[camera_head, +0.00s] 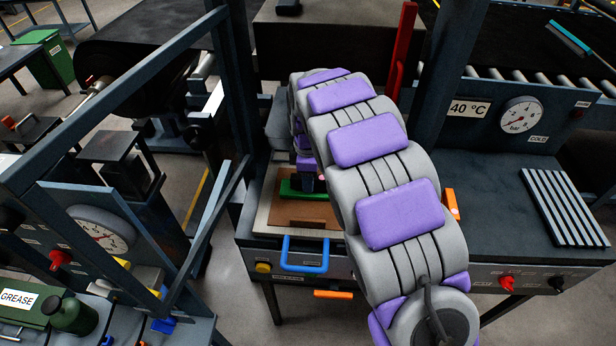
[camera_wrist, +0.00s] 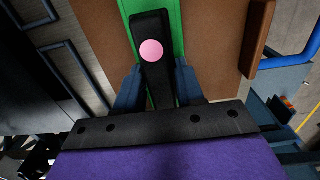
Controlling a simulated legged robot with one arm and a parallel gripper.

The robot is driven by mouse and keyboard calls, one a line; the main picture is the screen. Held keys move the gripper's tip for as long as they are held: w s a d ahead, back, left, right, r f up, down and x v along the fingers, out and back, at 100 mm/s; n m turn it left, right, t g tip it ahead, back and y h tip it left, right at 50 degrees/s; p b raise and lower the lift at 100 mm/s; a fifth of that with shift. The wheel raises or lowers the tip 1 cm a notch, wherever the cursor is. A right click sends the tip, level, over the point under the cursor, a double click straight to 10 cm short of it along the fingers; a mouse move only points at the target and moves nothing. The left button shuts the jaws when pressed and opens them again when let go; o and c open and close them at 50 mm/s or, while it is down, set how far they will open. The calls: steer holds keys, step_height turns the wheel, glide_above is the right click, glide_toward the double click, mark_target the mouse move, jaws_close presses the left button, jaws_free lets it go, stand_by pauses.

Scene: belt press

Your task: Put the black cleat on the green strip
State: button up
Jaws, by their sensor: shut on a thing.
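The black cleat (camera_wrist: 150,22), a long dark bar with a pink round spot, is between the two blue-grey fingers of my gripper (camera_wrist: 157,82). The fingers are shut on it. The green strip (camera_wrist: 179,22) lies behind the cleat in the wrist view and shows along both its sides; the two run nearly the same way. In the head view the green strip (camera_head: 289,188) lies across a brown board, with my gripper (camera_head: 308,183) just over it. My arm hides the strip's right part. I cannot tell whether the cleat touches the strip.
The brown board (camera_head: 277,212) has a raised brown bar (camera_wrist: 258,42) along one edge. A blue handle (camera_head: 304,268) sticks out at the bench front. Dark frame posts (camera_head: 236,85) stand left of my arm. A slotted plate (camera_head: 564,207) lies on the bench at right.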

steer(key=shift+f, duration=0.55)
steer(key=o, duration=1.2)
step_height(320, 180, up, 17)
steer(key=p, duration=0.2)
steer(key=shift+r, duration=0.15)
steer(key=shift+a, duration=0.1)
